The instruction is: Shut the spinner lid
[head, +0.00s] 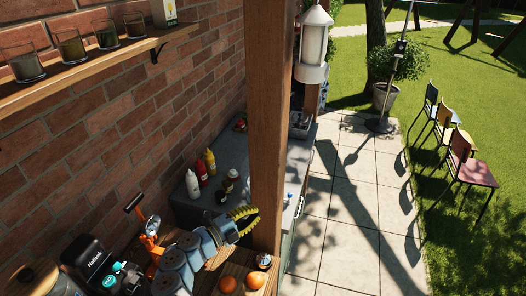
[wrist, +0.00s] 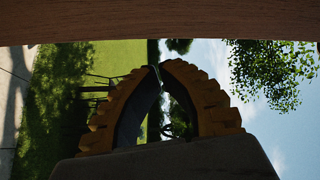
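I cannot pick out a spinner or its lid for certain in either view.
The wooden post (head: 268,120) stands close to my gripper. Sauce bottles (head: 200,170) stand on the grey counter (head: 238,150). Oranges (head: 228,284), a black machine (head: 92,262), an orange handled device (head: 150,228) and a wood-topped jar (head: 36,278) are near. A shelf (head: 95,68) holds glasses.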

